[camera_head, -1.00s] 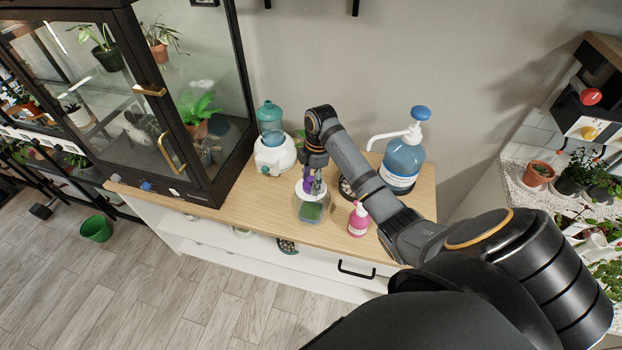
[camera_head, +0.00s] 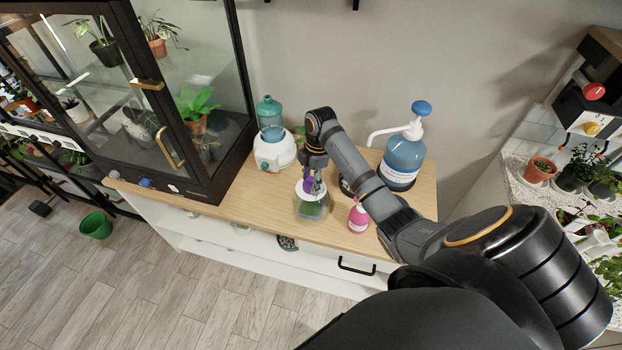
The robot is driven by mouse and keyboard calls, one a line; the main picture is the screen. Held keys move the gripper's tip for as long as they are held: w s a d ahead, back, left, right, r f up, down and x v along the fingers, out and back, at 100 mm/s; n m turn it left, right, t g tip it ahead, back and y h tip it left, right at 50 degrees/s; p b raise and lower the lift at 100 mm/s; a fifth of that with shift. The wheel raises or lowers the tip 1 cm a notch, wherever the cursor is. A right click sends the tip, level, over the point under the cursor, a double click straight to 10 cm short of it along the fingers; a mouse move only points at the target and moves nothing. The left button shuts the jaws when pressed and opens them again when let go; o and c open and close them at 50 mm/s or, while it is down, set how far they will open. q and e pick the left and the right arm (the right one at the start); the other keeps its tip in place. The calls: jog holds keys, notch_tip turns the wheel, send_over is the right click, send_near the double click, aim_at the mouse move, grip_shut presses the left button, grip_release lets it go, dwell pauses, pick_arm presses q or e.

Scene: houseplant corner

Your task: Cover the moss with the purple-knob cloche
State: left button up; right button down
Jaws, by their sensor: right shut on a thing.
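The clear cloche (camera_head: 300,208) with a purple knob and a pale round top is on the wooden counter, near its front edge. Green moss (camera_head: 312,210) shows through it, low down. The cloche looks to be around or just above the moss; I cannot tell if its rim touches the counter. My right gripper (camera_head: 312,184) points down from above and is shut on the purple knob, which is partly hidden by its fingers. My left gripper is not in view.
A pink bottle (camera_head: 358,217) stands close right of the cloche. A blue pump bottle (camera_head: 403,160) stands behind my right arm. A white device with a teal bottle (camera_head: 272,149) stands back left. A glass cabinet (camera_head: 200,110) fills the left. Bare counter (camera_head: 240,198) lies left of the cloche.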

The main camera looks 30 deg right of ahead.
jog(key=shift+r, duration=0.1)
dwell(0.3)
jog(key=shift+p, duration=0.4)
jog(key=c, duration=0.6)
grip_release()
jog(key=shift+o, duration=0.5)
jog(key=shift+f, duration=0.25)
jog(key=r, duration=0.5)
jog(key=d+r, duration=0.1)
jog(key=r, duration=0.1)
jog(key=shift+s+r, duration=0.1)
jog(key=shift+r, duration=0.2)
